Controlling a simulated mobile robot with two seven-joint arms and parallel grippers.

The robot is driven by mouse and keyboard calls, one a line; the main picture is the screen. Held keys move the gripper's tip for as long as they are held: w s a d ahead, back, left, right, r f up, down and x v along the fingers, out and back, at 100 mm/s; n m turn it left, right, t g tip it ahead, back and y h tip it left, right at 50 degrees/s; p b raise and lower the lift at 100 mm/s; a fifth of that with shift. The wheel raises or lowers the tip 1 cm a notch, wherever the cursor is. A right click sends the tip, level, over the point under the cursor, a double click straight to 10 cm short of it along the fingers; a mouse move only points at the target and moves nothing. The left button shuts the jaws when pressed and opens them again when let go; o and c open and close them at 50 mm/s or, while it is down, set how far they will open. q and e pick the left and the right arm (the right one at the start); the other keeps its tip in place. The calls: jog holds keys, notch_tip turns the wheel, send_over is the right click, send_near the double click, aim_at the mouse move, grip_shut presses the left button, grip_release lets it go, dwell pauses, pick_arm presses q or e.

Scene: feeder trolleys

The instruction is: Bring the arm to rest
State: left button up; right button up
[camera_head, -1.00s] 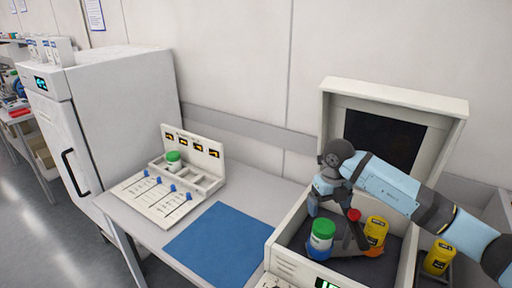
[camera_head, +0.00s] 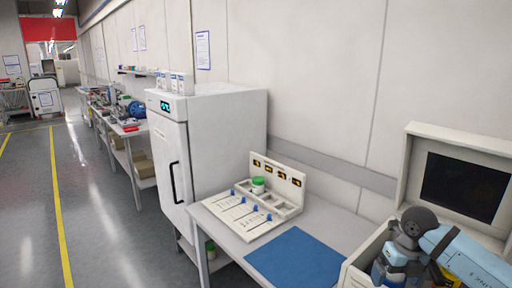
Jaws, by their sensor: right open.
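My right arm (camera_head: 460,257) comes in from the lower right, light blue with dark joints. Its wrist is bent over the white box with the dark screen. My right gripper (camera_head: 388,274) hangs below the wrist at the bottom edge, over the box's left part. It is open; its fingertips and what is beneath them are mostly hidden or cut off. A bit of a yellow container (camera_head: 440,278) shows behind the arm. My left gripper is not in view.
A white table (camera_head: 222,238) bears a blue mat (camera_head: 296,258) and a labelled rack (camera_head: 282,180) with a green-lidded jar (camera_head: 258,184). A white cabinet (camera_head: 225,130) stands behind left. The white box's raised lid (camera_head: 462,140) is at right. Open floor (camera_head: 100,220) lies left.

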jog(key=s+a+r+m+t+y+p, duration=0.1)
jog(key=s+a+m+t+y+p, duration=0.1)
jog(key=s+a+y, duration=0.35)
jog(key=s+a+m+t+y+p, duration=0.1)
jog(key=s+a+m+y, duration=0.1)
jog(key=a+y, duration=0.6)
jog(key=s+a+r+m+t+y+p, duration=0.1)
jog(key=s+a+m+t+y+p, duration=0.2)
jog(key=a, duration=0.7)
pick_arm(q)
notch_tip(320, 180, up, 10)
jog(key=p, duration=0.3)
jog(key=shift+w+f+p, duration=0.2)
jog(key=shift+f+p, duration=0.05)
jog(key=shift+p, duration=0.1)
pick_arm(e)
jog(key=s+d+f+m+t+h, duration=0.2)
jog(key=s+d+f+m+h, duration=0.2)
jog(key=m, duration=0.9)
jog(key=s+d+f+m+t+h, duration=0.2)
jog(key=s+d+f+m+h, duration=0.3)
jog(key=s+f+m+h, duration=0.5)
jog(key=s+f+m, duration=0.1)
jog(key=m, duration=0.2)
jog(key=shift+s+f+t, duration=0.25)
jog(key=shift+t, duration=0.15)
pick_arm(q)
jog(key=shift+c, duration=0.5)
pick_arm(e)
jog(key=shift+c, duration=0.5)
